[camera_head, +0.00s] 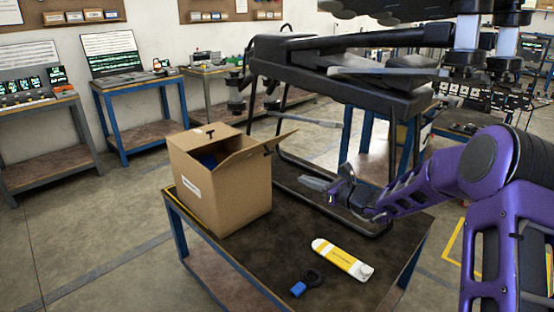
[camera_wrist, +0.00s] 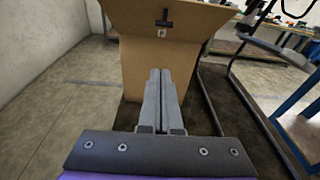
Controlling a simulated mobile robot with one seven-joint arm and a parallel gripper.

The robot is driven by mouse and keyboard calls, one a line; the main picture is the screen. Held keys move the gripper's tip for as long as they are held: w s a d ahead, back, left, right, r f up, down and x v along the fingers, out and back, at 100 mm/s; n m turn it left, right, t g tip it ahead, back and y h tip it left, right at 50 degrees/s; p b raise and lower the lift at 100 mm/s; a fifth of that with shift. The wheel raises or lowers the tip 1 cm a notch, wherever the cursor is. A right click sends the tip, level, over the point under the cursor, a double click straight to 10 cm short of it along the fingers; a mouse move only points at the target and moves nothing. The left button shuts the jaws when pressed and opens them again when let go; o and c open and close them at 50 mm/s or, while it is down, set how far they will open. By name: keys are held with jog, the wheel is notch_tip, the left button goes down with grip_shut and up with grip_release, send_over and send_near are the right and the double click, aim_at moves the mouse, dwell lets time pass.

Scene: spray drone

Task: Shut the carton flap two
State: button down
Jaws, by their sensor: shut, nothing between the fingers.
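The brown carton (camera_head: 228,195) stands upright on the dark work table. One flap (camera_head: 262,146) sticks out to the right from its top edge, tilted up and open. Another flap (camera_head: 206,136), with a black mark, lies along the back of the top. Something blue shows in the opening between them. My gripper (camera_head: 308,181) is shut and empty, right of the carton and below the raised flap, apart from the box. In the wrist view the closed fingers (camera_wrist: 160,74) point at the carton side (camera_wrist: 136,66), with the flap (camera_wrist: 195,16) and its black tab above.
A yellow and white bottle (camera_head: 342,259) and a black ring-shaped item with a blue part (camera_head: 304,284) lie at the table's (camera_head: 262,246) front. The large black drone (camera_head: 340,70) stands behind, its landing-gear rail (camera_head: 330,205) running beside my gripper.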

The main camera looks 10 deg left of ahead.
jog(key=w+a+r+p, duration=0.1)
jog(key=w+a, duration=0.6)
jog(key=a, duration=0.3)
jog(key=shift+a+r, duration=0.35)
jog(key=shift+a, duration=0.05)
jog(key=shift+w, duration=0.1)
jog(key=shift+r, duration=0.2)
jog(key=shift+w+a+r, duration=0.1)
jog(key=shift+a+r, duration=0.05)
jog(key=shift+r, duration=0.1)
